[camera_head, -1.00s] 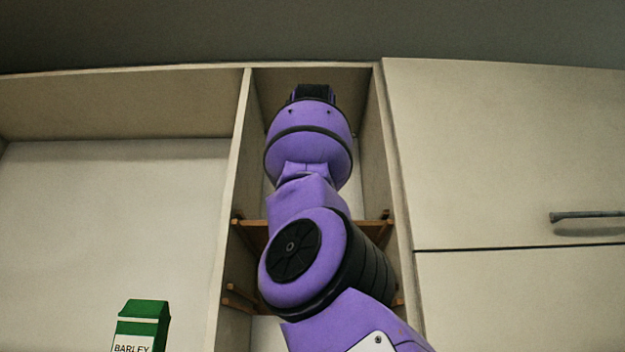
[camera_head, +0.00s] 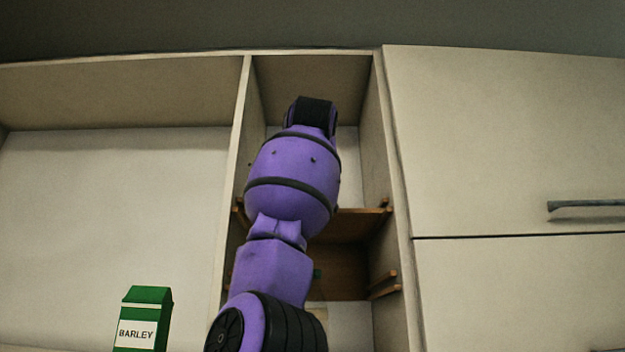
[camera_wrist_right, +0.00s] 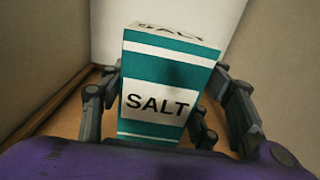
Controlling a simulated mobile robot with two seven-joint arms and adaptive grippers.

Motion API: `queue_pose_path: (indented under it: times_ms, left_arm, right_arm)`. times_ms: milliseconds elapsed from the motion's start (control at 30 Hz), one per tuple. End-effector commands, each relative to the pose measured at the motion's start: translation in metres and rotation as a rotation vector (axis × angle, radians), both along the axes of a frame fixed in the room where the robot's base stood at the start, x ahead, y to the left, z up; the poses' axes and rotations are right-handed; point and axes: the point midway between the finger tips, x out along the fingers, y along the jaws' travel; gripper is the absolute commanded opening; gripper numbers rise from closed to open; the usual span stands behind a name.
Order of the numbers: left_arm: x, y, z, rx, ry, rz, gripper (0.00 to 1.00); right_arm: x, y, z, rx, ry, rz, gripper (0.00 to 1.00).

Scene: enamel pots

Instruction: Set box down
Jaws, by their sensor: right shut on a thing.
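The salt box (camera_wrist_right: 160,95), teal and white with a black SALT label, stands out in the right wrist view, slightly tilted in the picture. My right gripper (camera_wrist_right: 168,108) is shut on it, with fingers on its left and right sides. Wooden shelf board shows behind and beside the box; I cannot tell whether its base touches the board. In the head view my right arm reaches into the narrow middle compartment and hides the gripper and nearly all of the box. My left gripper is not in view.
The narrow compartment holds a brown shelf (camera_head: 358,225) on small wooden brackets, with close side walls (camera_head: 388,180). A green barley carton (camera_head: 142,318) stands in the wide open compartment on the left. A closed cabinet door (camera_head: 500,140) with a bar handle is on the right.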

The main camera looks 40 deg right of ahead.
Motion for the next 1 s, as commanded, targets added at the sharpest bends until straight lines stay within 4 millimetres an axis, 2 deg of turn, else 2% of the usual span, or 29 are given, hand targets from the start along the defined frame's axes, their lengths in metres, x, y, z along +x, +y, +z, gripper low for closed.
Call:
queue_pose_path:
  times_ms: [267,867,900,1000]
  left_arm:
    - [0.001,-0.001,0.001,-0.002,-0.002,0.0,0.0]
    - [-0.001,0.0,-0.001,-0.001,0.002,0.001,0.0]
    - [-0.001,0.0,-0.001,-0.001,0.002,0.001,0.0]
    - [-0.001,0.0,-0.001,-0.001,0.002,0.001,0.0]
  right_arm:
    - [-0.001,0.0,0.001,-0.001,-0.002,0.0,0.14]
    - [0.0,0.0,-0.011,-0.001,-0.002,-0.001,0.14]
    - [-0.001,0.0,-0.011,-0.001,-0.002,-0.001,0.59]
    - [-0.001,0.0,-0.011,-0.001,-0.002,-0.001,0.72]
